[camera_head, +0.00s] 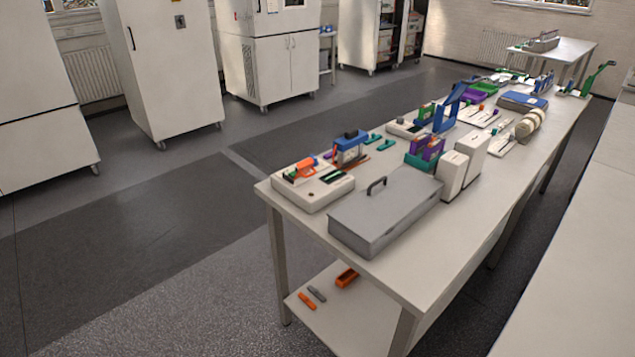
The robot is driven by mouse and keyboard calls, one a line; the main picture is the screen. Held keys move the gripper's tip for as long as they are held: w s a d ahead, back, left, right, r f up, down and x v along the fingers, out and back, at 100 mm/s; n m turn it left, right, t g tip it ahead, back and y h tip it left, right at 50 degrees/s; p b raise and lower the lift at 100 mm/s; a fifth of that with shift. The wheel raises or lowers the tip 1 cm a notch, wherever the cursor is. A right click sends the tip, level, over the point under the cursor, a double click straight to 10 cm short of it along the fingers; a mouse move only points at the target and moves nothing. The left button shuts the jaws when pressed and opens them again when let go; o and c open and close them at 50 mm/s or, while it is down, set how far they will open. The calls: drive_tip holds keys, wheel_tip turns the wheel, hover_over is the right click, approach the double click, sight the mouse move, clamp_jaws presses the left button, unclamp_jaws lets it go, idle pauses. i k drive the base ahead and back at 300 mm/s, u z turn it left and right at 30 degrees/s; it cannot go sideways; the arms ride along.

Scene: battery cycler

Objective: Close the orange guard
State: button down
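An orange part (305,168), which looks like the orange guard, sits on a flat white device (313,196) at the near left corner of the long table. It is small in this view, and I cannot tell whether it is open or closed. Dark slots and a green strip show on the device's top beside it. My gripper is not in view.
A grey case with a handle (380,220) lies right beside the white device. Two white boxes (451,175) and several blue, green and purple devices stand farther along the table (440,250). Loose orange and grey pieces lie on the lower shelf (335,318). The floor left of the table (130,225) is clear.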

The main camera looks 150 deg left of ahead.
sight(304, 167)
drive_tip(key=z, duration=0.5)
drive_tip(key=i, duration=0.1)
drive_tip(key=u, duration=5.35)
